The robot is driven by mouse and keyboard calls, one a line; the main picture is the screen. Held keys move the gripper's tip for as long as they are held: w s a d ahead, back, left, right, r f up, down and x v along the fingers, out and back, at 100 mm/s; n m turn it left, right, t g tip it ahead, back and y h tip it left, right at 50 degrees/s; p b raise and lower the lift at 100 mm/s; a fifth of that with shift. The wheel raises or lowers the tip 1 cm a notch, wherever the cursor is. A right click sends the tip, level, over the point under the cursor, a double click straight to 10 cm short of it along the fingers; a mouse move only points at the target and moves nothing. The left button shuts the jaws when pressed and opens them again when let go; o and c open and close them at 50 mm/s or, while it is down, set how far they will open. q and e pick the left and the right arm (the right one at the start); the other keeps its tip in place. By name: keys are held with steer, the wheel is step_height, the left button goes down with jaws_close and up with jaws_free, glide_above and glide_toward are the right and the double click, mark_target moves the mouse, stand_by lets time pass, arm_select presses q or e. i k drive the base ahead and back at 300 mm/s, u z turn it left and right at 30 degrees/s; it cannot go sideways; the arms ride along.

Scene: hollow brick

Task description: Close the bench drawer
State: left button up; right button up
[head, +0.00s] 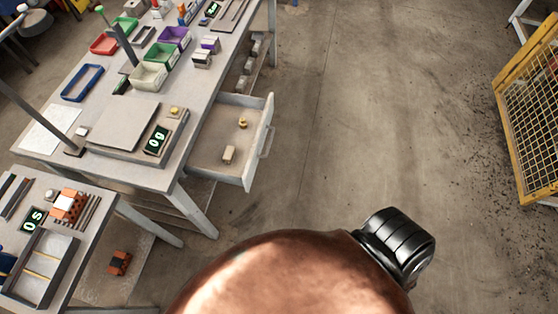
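The bench drawer (208,148) is pulled out from the right side of the grey workbench (150,182). Its front panel (262,130) faces right and carries a handle (267,140). A small yellow object (242,123) and a pale block (229,154) lie inside the drawer. Neither of my grippers shows in the head view. A large copper-coloured rounded shape with a black ribbed part fills the bottom middle, below the drawer and apart from it.
A second table (85,240) stands at lower left. A yellow mesh guard (530,110) stands at right. The floor right of the drawer is clear.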

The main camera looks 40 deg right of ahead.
mark_target(221, 129)
steer(key=u, duration=0.1)
steer(key=k, duration=0.5)
steer(key=z, duration=1.05)
steer(key=i, duration=1.05)
steer(key=z, duration=0.95)
steer(key=k, duration=0.7)
steer(key=u, duration=0.85)
steer(key=i, duration=0.5)
steer(key=z, duration=0.05)
